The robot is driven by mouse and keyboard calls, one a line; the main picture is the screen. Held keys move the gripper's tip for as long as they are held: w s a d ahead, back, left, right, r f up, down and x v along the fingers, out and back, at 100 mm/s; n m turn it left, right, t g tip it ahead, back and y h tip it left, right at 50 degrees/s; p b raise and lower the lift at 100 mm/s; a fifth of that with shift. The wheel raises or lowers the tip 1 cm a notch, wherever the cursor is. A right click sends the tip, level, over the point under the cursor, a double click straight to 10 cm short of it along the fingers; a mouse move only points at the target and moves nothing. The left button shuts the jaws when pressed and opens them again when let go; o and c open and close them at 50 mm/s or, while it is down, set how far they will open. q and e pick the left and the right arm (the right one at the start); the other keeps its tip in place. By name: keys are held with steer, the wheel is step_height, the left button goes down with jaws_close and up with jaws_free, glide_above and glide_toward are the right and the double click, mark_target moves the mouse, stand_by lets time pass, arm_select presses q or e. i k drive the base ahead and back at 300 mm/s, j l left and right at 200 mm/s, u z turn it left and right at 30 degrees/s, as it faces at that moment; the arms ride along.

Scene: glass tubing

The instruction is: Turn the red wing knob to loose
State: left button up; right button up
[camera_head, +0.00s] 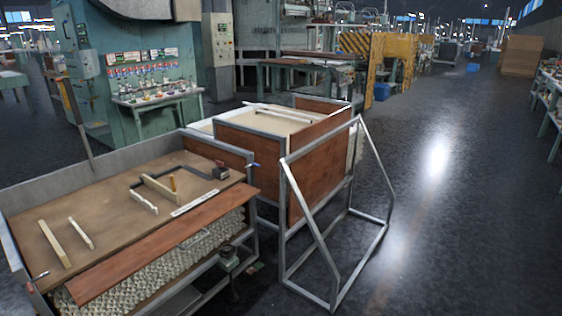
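I cannot make out a red wing knob for sure. A small reddish spot (31,288) shows at the near left corner of the wooden-topped cart (110,217), too small to tell its shape. Small dark and greenish parts (229,258) sit at the cart's near right end, with a bit of red close by, also too small to identify. Neither of my grippers is in view.
Wood strips (55,243) and a dark frame lie on the cart top. A wood-panelled bin cart (285,150) and a metal tube frame (330,240) stand to its right. A green machine (135,60) is behind. The floor (450,220) at right is clear.

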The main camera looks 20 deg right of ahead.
mark_target(220, 164)
steer(key=z, duration=0.2)
steer(key=i+l+u, duration=0.1)
steer(key=i, duration=0.3)
steer(key=i+l+u, duration=0.1)
steer(key=i, duration=0.3)
steer(key=i+l+u, duration=0.1)
steer(key=i, duration=0.25)
